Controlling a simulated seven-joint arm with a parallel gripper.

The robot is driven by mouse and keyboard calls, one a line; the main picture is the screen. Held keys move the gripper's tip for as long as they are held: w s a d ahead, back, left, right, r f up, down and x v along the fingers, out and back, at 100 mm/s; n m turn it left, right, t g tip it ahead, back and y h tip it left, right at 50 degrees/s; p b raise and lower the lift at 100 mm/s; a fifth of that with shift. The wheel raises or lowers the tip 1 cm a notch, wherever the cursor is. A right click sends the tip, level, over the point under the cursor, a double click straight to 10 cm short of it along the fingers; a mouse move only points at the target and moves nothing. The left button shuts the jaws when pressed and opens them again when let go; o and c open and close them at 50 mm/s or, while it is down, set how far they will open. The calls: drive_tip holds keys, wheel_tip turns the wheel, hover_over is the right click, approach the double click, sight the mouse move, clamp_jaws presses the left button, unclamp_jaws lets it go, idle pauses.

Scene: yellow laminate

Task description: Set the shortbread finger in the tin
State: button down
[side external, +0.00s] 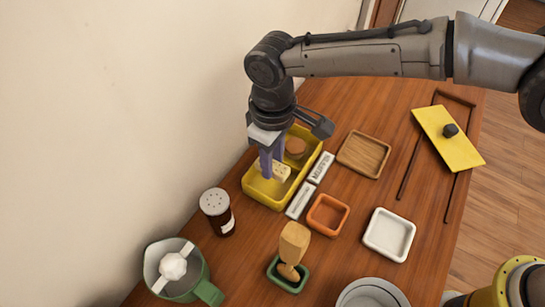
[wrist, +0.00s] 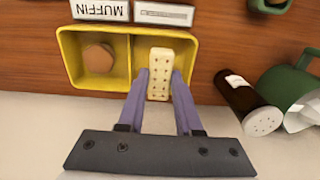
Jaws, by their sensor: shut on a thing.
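The shortbread finger (side external: 281,171) is a pale, dotted bar. My gripper (side external: 272,168) is shut on it, with one purple finger on each side; this also shows in the wrist view, where the shortbread finger (wrist: 159,62) lies between the fingertips (wrist: 160,78). The yellow tin (side external: 262,192) has a divider (wrist: 130,58) and two compartments. The shortbread is at the compartment that is nearer in the side view and on the right in the wrist view. I cannot tell whether it touches the floor. A round brown item (wrist: 98,58) sits in the other compartment.
Two label cards, one reading MUFFIN (side external: 321,167), lie beside the tin. A shaker (side external: 217,211), green jug (side external: 188,280), orange dish (side external: 328,214), green dish with a wooden-handled tool (side external: 294,242), white dish (side external: 389,234) and wooden tray (side external: 364,154) stand nearby. The wall is close behind.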

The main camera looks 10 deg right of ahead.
sight(272, 185)
drive_tip(key=shift+f, duration=2.7)
drive_tip(key=c, duration=1.3)
unclamp_jaws()
drive_tip(key=shift+o, duration=0.2)
drive_tip(key=o, duration=0.3)
drive_tip(key=shift+o, duration=0.4)
drive_tip(key=o, duration=0.5)
drive_tip(key=shift+c, duration=0.6)
